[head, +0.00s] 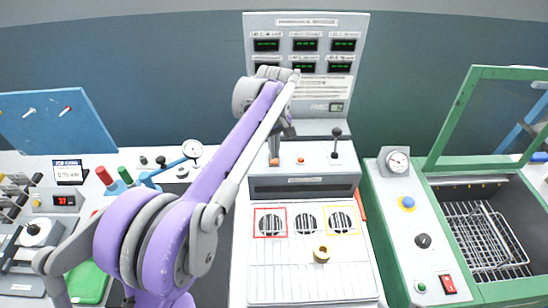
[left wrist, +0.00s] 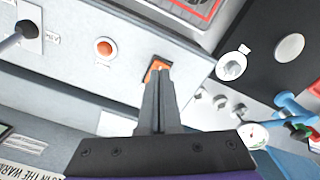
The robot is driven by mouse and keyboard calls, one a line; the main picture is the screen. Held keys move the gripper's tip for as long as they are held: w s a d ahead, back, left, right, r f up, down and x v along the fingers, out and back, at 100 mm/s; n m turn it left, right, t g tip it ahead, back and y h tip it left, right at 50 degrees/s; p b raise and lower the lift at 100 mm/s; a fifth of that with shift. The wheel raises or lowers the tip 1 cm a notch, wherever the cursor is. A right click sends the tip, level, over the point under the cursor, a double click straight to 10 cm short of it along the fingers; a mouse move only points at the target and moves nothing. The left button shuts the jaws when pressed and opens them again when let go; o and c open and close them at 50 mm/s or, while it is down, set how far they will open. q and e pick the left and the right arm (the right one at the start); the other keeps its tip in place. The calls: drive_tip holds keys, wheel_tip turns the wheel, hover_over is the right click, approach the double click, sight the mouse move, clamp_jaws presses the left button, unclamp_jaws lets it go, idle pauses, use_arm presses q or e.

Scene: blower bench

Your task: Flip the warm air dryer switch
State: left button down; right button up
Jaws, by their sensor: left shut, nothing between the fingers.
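The warm air dryer (head: 305,184) is the grey and white unit in the middle of the head view. Its orange rocker switch (head: 274,161) is at the left of its control panel. The switch also shows in the left wrist view (left wrist: 152,70), partly hidden behind my fingers. My left gripper (head: 274,149) is shut and empty, its fingertips right at the switch. In the left wrist view the closed fingertips (left wrist: 159,72) overlap the switch; I cannot tell whether they touch it. My right gripper is not in view.
A round orange lamp or button (head: 300,160) and a black-knobbed lever (head: 335,142) share the panel. A display tower (head: 307,82) stands behind. The slotted white top (head: 310,270) bears a brass ring (head: 321,254).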

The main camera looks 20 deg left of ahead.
use_arm(q)
drive_tip(key=shift+f+b, duration=0.45)
drive_tip(key=shift+f, duration=0.45)
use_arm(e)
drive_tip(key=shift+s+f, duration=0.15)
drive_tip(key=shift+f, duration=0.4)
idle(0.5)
use_arm(q)
drive_tip(key=shift+r+p, duration=2.15)
drive_tip(key=shift+r, duration=1.4)
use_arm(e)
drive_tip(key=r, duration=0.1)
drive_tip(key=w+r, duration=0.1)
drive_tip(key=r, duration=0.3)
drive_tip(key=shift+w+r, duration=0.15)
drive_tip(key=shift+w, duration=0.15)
use_arm(q)
drive_tip(key=s+d+f+m+t, duration=0.2)
drive_tip(key=s+f+m, duration=0.1)
drive_tip(key=s, duration=0.5)
drive_tip(key=s+d+f+m+t, duration=0.1)
drive_tip(key=s+d+f+m, duration=0.1)
drive_tip(key=s, duration=0.6)
drive_tip(key=s+d+f+m+t, duration=0.2)
drive_tip(key=s+f+m, duration=0.3)
drive_tip(key=s, duration=0.3)
drive_tip(key=shift+s+d+m+t, duration=0.15)
drive_tip(key=shift+s+m+t, duration=0.15)
drive_tip(key=shift+m, duration=0.3)
